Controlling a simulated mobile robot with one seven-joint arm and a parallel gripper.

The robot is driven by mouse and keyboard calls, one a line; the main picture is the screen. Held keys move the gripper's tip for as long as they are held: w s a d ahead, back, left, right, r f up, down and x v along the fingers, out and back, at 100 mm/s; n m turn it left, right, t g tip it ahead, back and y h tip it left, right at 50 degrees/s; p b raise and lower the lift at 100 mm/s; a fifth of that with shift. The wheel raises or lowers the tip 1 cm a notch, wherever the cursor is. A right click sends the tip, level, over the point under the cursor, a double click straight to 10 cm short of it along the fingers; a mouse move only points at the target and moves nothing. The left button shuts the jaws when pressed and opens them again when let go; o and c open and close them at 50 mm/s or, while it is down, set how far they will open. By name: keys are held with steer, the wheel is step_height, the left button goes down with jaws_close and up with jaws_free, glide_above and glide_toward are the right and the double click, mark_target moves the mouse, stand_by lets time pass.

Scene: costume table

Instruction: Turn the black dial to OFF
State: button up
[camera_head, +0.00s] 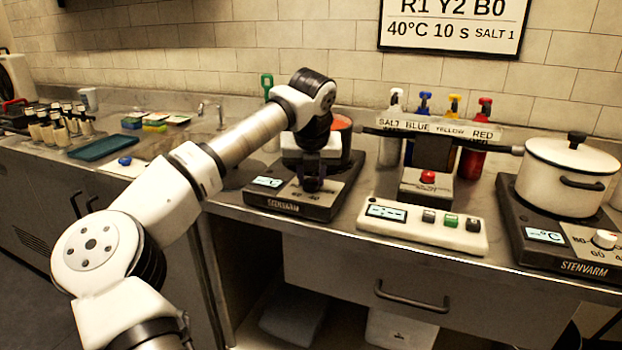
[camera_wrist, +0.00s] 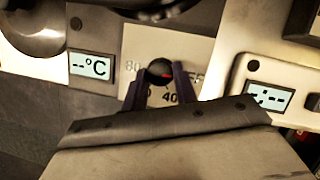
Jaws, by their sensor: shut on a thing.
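The black dial (camera_wrist: 159,72) is on the pale panel of the left STENVARM hot plate (camera_head: 289,206). In the wrist view it sits between the two fingers of my gripper (camera_wrist: 160,80), which is shut on it. The plate's display (camera_wrist: 91,66) reads "--°C". In the head view my gripper (camera_head: 312,183) reaches down over the panel and hides most of the dial.
A vessel with red-orange contents (camera_head: 341,124) stands behind my gripper on the plate. To the right are a white device (camera_head: 425,231) with buttons, a bottle rack (camera_head: 435,129), and a second hot plate with a white pot (camera_head: 567,178) and white dial (camera_head: 605,238).

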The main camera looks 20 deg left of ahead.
stand_by(0.4)
steer(key=o, duration=1)
steer(key=shift+c, duration=0.2)
steer(key=shift+r, duration=0.1)
steer(key=v, duration=1.3)
steer(key=shift+r, duration=0.35)
